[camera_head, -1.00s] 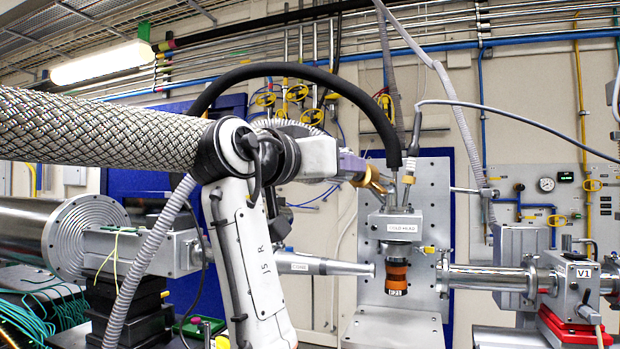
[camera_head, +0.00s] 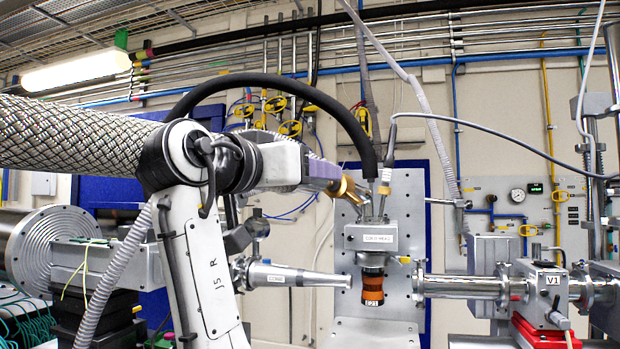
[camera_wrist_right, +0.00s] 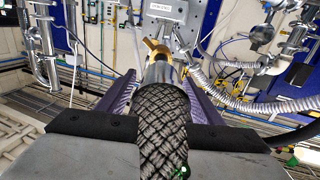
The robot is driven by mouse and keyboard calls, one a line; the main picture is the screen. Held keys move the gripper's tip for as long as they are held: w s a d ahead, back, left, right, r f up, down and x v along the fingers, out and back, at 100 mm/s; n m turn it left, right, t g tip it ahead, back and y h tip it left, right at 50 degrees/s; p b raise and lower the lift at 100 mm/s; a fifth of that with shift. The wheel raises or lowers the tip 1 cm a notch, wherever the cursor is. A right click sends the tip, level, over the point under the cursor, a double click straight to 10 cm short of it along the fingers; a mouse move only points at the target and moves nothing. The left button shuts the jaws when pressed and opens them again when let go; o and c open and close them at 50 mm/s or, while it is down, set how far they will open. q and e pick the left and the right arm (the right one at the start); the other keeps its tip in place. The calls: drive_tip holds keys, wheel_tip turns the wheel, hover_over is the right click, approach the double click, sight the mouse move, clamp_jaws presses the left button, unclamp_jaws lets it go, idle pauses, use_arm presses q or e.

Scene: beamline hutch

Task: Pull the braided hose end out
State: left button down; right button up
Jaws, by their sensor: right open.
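In the right wrist view, the braided hose (camera_wrist_right: 161,125) runs up between the purple fingers of my right gripper (camera_wrist_right: 157,80). It ends in a smooth metal sleeve (camera_wrist_right: 158,72) and a brass fitting (camera_wrist_right: 155,50). The fingers stand on either side, open, with gaps to the sleeve. In the head view, the right gripper (camera_head: 322,170) is at the brass fitting (camera_head: 348,190), just upper left of the cold head box (camera_head: 371,238). Whether the fitting is seated there is unclear. A thick braided length (camera_head: 70,137) comes in from the left to my arm's joint. My left gripper is out of view.
A black hose (camera_head: 290,88) arches over my arm to the cold head. An orange cylinder (camera_head: 372,288) hangs below. A tapered metal tube (camera_head: 300,276) lies to its left, and the V1 valve (camera_head: 545,285) stands right. Thin cables rise above the cold head.

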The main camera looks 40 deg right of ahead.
drive_tip(key=b+v, duration=0.1)
drive_tip(key=v, duration=0.7)
drive_tip(key=shift+a, duration=0.3)
drive_tip(key=shift+r, duration=0.1)
